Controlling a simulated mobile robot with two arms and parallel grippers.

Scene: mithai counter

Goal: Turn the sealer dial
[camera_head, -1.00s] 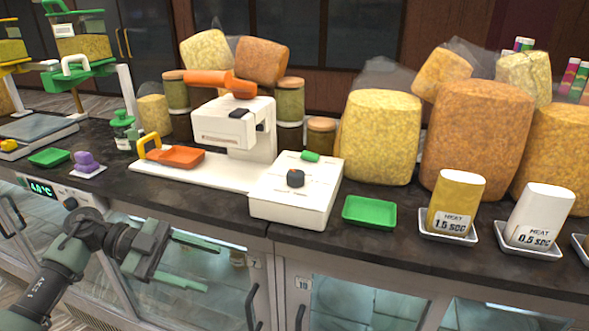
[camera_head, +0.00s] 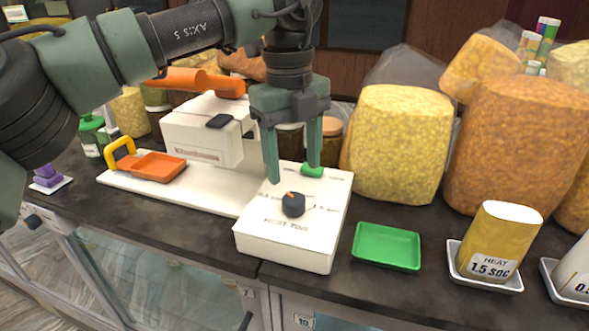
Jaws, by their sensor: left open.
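The sealer (camera_head: 205,130) is a white machine with an orange lever (camera_head: 200,80) and a long base on the counter. Its white control box (camera_head: 285,245) carries a black dial (camera_head: 293,204) with an orange mark, with "HEAT TIME" lettering and setting labels around it. A green button (camera_head: 312,170) sits behind the dial. My left gripper (camera_head: 293,172) is open and points down above the box, its fingers just behind and above the dial, apart from it as far as I can see. My right gripper is not in view.
A green tray (camera_head: 387,247) lies right of the box. A yellow pouch marked "HEAT 1.5 SEC" (camera_head: 498,240) stands on a white tray beyond it. Large bags of snacks (camera_head: 400,140) stand behind. An orange tray (camera_head: 157,167) rests on the sealer base.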

